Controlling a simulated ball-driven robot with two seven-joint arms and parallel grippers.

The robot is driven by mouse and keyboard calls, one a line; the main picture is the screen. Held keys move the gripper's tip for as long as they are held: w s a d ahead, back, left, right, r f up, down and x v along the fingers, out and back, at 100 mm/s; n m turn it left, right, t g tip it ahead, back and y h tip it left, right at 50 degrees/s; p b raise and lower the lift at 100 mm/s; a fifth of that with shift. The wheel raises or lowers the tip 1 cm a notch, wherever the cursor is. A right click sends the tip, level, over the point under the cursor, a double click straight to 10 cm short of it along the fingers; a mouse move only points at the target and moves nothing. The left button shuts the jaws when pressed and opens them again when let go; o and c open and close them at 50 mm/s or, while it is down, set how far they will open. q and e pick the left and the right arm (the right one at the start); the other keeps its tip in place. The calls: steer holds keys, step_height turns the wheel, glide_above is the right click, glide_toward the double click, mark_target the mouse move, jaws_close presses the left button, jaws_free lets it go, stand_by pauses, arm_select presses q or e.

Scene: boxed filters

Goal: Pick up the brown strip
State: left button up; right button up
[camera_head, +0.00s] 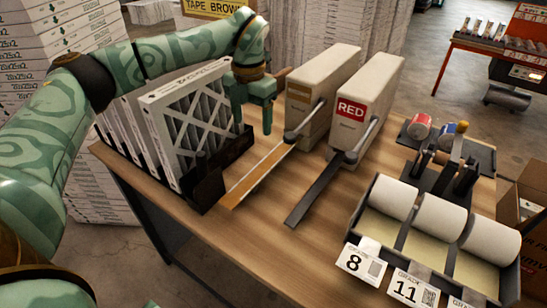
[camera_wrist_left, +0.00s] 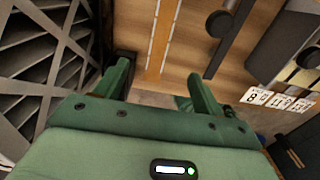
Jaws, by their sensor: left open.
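The brown strip (camera_head: 258,175) lies along a low, pale-edged arm that reaches toward the front left from the left beige dispenser (camera_head: 328,82). In the left wrist view the strip (camera_wrist_left: 159,40) runs up the picture, beyond the jaws. My left gripper (camera_head: 253,126) points down, beside the left dispenser and behind the strip's near end in the head view. Its fingers are apart with nothing between them in the left wrist view (camera_wrist_left: 158,72). I cannot tell its exact height above the table. My right gripper is not in view.
Boxed filters (camera_head: 190,125) stand in a dark rack close left of the gripper. A RED-labelled dispenser (camera_head: 368,105) with a dark strip (camera_head: 315,190) stands right. White rolls (camera_head: 437,218) fill a holder at front right. Bare table (camera_head: 245,230) lies in front.

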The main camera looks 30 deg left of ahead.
arm_select(q)
step_height(320, 180, down, 6)
steer(key=b, duration=0.2)
glide_above(256, 175)
step_height(256, 175, down, 4)
steer(key=shift+a+f, duration=0.1)
steer(key=shift+a, duration=0.05)
steer(key=shift+s+f, duration=0.1)
steer(key=shift+f, duration=0.3)
step_height(256, 175, down, 5)
steer(key=shift+r+b, duration=0.1)
steer(key=shift+b, duration=0.8)
steer(key=c, duration=0.9)
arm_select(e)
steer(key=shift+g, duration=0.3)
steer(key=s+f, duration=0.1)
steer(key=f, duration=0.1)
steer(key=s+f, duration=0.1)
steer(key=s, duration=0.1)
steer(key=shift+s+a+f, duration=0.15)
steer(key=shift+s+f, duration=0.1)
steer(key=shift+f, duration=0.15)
